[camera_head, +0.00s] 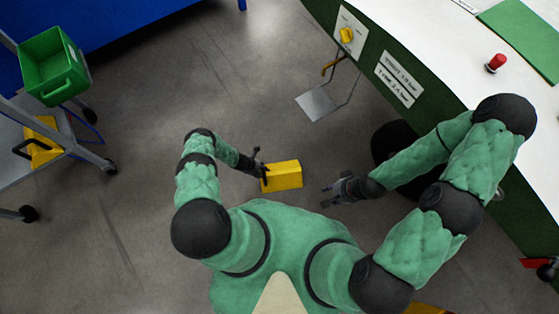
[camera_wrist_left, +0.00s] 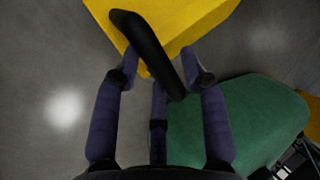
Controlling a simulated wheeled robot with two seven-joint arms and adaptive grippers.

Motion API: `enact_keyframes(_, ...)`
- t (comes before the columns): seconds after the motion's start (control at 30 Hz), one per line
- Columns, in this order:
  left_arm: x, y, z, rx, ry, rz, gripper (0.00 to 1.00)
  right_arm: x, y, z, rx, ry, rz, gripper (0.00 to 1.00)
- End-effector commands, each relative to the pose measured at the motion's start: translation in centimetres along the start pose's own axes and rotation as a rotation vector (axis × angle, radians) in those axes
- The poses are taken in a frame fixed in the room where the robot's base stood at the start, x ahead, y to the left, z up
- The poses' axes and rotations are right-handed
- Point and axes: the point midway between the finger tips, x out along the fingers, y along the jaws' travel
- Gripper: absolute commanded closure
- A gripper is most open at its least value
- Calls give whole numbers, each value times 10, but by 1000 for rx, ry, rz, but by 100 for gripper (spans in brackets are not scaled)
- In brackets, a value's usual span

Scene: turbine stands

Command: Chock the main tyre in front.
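A yellow chock (camera_head: 284,175) with a black handle sits on the floor in front of me. It also shows at the top of the left wrist view (camera_wrist_left: 190,22), where its handle (camera_wrist_left: 152,52) passes between my spread left fingers. My left gripper (camera_head: 257,163) is at the chock's left end and looks open around the handle; I cannot tell whether any finger touches it. My right gripper (camera_head: 331,191) is to the right of the chock, apart from it and empty, with its fingers looking spread. A black tyre (camera_head: 389,140) stands under the green-and-white body, partly hidden by my right arm.
A trolley (camera_head: 15,160) at the left carries a green bin (camera_head: 52,68) and another yellow block with a black handle (camera_head: 42,138). A metal step (camera_head: 318,103) hangs from the green side panel (camera_head: 378,58). The grey floor around the chock is clear.

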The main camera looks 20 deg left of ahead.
Motion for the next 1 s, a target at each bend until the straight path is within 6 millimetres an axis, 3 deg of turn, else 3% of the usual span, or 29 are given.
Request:
enact_keyframes(0.03, 0, 0, 0, 0, 1, 0, 78, 0, 0, 0, 0, 0, 0, 60)
enact_keyframes(0.1, 0, 0, -1, 0, 1, -1, 97, 0, 0, 0, 0, 0, 0, 60)
enact_keyframes(0.13, 0, 0, -1, 0, 1, -1, 100, 0, 0, 0, 0, 0, 0, 60)
enact_keyframes(1.0, -22, -12, 0, 0, 1, -2, 100, -20, -7, 1, 0, 0, 0, 60)
